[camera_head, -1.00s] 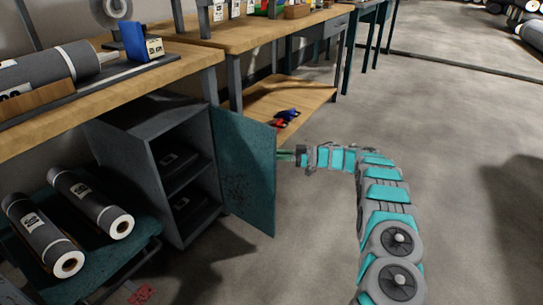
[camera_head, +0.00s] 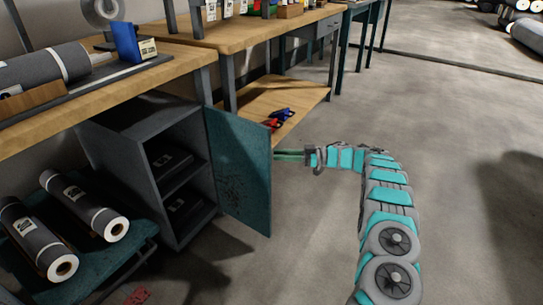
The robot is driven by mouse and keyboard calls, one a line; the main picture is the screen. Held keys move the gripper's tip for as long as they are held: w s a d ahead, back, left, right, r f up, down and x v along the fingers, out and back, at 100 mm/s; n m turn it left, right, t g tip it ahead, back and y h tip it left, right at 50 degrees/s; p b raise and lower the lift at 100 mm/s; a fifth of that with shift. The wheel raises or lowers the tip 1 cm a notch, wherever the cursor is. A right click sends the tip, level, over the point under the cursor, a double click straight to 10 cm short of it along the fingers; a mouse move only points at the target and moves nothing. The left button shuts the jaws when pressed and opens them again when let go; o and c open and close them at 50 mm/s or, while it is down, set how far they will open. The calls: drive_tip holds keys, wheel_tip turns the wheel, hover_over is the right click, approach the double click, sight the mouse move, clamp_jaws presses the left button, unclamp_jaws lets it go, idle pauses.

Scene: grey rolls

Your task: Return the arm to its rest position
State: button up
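My gripper (camera_head: 289,154) is at the end of my teal and grey arm, which reaches forward from the lower right and bends left. Its fingers point left toward the outer edge of the open teal cabinet door (camera_head: 240,172). The fingertips lie at or just behind that edge, and I cannot tell whether they touch it. The finger gap is too small to make out. No held object shows.
The grey cabinet (camera_head: 150,150) stands open under the workbench (camera_head: 120,100), with dark boxes on its shelves. Grey rolls (camera_head: 85,205) lie on a low teal cart at the lower left. A low wooden shelf (camera_head: 300,100) is behind the door. The floor (camera_head: 450,130) to the right is clear.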

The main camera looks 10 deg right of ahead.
drive_tip(key=v, duration=0.2)
drive_tip(key=shift+s+d, duration=0.1)
drive_tip(key=shift+d, duration=0.25)
